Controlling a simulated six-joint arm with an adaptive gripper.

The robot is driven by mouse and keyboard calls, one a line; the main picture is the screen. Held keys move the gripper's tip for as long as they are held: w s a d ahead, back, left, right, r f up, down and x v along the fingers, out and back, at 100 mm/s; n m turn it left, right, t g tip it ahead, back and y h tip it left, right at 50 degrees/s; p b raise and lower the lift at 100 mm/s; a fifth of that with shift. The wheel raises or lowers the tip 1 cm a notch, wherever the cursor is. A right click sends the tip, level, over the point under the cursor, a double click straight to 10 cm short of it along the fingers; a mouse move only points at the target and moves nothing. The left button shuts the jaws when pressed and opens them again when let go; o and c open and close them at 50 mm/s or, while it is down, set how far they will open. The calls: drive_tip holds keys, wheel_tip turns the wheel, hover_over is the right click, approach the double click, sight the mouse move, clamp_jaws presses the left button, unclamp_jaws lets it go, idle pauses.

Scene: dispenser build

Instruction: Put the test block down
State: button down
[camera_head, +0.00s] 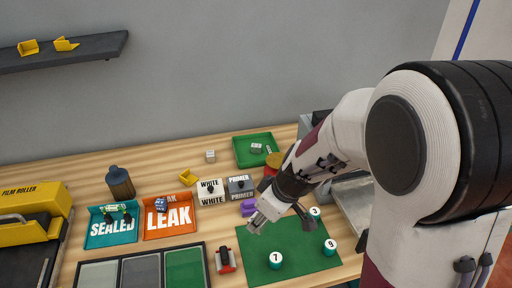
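My gripper (257,222) points down over the left edge of the green mat (255,255). Its fingers are small here, and I cannot tell whether they are open or shut, or whether they hold a block. No block shows clearly between them. Which block is the test block is not clear. A small pale cube (210,156) sits on the bare wood at the back. A grey block (256,148) lies in the green tray (240,155). A blue block (160,204) lies in the orange LEAK tray (170,222). Dark pieces lie in the teal SEALED tray (112,232).
Numbered round-topped items 7 (275,260) and 9 (330,247) stand on the mat. WHITE (211,191) and PRIMER (241,187) blocks and a purple item (248,208) are close behind my gripper. Bare wood lies around the pale cube.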

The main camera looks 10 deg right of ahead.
drive_tip(key=w+d+r+m+h, duration=0.2)
drive_tip(key=w+d+r+m, duration=0.15)
drive_tip(key=w+r, duration=0.45)
drive_tip(key=w+d+f+m, duration=0.2)
drive_tip(key=w, duration=1.1)
drive_tip(key=w+d+f+m+t+h, duration=0.1)
drive_tip(key=w+d+f+m, duration=0.1)
drive_tip(key=w, duration=1.2)
drive_tip(key=shift+w+d+f, duration=0.2)
drive_tip(key=shift+d+f, duration=0.05)
drive_tip(key=shift+d, duration=0.45)
drive_tip(key=shift+f+m, duration=0.1)
drive_tip(key=shift+m, duration=0.15)
drive_tip(key=shift+f, duration=2.4)
drive_tip(key=shift+f, duration=0.1)
drive_tip(key=shift+f, duration=2.4)
drive_tip(key=shift+f, duration=0.55)
